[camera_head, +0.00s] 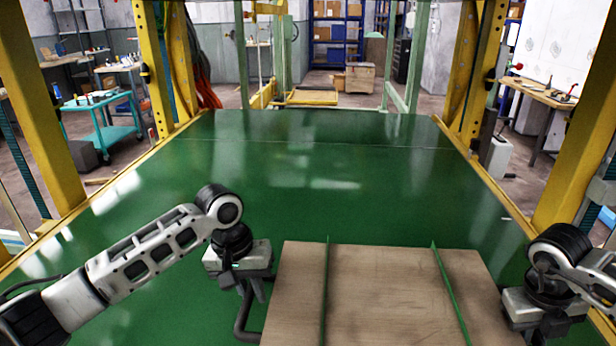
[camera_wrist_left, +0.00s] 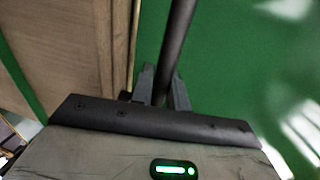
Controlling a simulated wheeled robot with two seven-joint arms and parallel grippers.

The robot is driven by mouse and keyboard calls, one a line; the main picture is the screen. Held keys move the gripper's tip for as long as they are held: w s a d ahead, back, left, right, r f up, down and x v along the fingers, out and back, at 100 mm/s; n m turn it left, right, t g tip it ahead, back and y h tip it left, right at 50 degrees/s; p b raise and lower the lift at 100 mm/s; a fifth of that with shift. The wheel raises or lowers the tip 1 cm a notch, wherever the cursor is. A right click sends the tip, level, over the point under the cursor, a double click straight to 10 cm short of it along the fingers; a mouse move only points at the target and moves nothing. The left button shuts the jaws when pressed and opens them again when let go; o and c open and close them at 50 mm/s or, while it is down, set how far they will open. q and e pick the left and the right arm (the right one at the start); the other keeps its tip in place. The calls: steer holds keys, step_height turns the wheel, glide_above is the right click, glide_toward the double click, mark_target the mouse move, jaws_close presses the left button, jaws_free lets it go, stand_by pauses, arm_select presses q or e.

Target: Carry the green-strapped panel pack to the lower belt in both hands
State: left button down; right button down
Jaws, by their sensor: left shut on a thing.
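The panel pack (camera_head: 380,290) is a flat brown wooden stack with two green straps running across it. It is at the bottom of the head view, over the green belt, and its near end is cut off. A dark bent handle (camera_head: 243,322) shows at its left edge. My left gripper (camera_head: 250,290) is at that edge, its fingers shut around the handle, which shows as a dark bar (camera_wrist_left: 179,45) in the left wrist view. My right gripper (camera_head: 543,325) is at the pack's right edge; its fingers are hidden. I cannot tell whether the pack touches the belt.
The wide green belt surface (camera_head: 310,170) is bare ahead of the pack. Yellow frame posts (camera_head: 40,110) and (camera_head: 575,160) stand on both sides. A teal cart (camera_head: 105,120) stands at the left, a workbench (camera_head: 540,92) at the right, and shelves with boxes behind.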

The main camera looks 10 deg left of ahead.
arm_select(q)
steer(key=shift+w+r, duration=0.15)
arm_select(e)
steer(key=shift+w+r, duration=0.1)
steer(key=shift+w, duration=0.05)
